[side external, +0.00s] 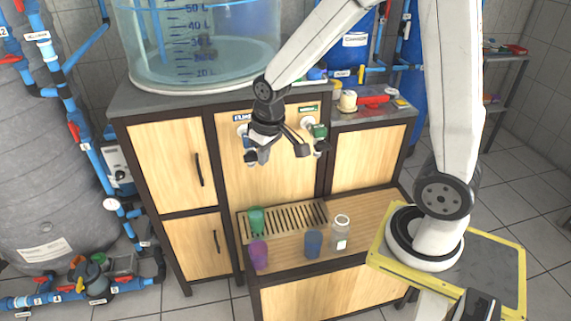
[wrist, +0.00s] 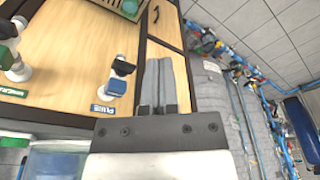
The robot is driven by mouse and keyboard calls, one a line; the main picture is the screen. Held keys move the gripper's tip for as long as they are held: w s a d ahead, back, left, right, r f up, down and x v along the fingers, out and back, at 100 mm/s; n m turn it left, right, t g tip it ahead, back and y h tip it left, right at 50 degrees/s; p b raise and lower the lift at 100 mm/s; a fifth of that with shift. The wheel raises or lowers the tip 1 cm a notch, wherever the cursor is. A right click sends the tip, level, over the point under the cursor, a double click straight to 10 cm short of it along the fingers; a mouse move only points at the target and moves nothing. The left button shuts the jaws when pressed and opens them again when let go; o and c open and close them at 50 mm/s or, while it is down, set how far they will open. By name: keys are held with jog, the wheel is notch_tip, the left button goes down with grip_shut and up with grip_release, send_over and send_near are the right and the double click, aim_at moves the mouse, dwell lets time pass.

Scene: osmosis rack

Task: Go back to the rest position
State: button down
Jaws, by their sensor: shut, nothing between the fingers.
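My gripper (side external: 257,153) hangs in front of the wooden cabinet, between the blue-labelled tap and the green-handled tap, above the drip grate. In the wrist view its two grey fingers (wrist: 166,85) lie together, shut with nothing held. My arm reaches in from the right, bent at the elbow. Gripper and wrist partly cover the cabinet front and the left tap in the side view. I cannot tell how close they are to the tap.
A large water tank (side external: 196,62) stands above. Blue-handled tap (wrist: 117,87) and green-handled tap (side external: 319,132) project from the cabinet.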

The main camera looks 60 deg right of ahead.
jog(key=s+a+f, duration=0.1)
jog(key=s+a, duration=0.2)
jog(key=s, duration=0.5)
jog(key=shift+f+n+t, duration=0.25)
jog(key=shift+n+t, duration=0.15)
jog(key=shift+a, duration=0.1)
dwell(0.9)
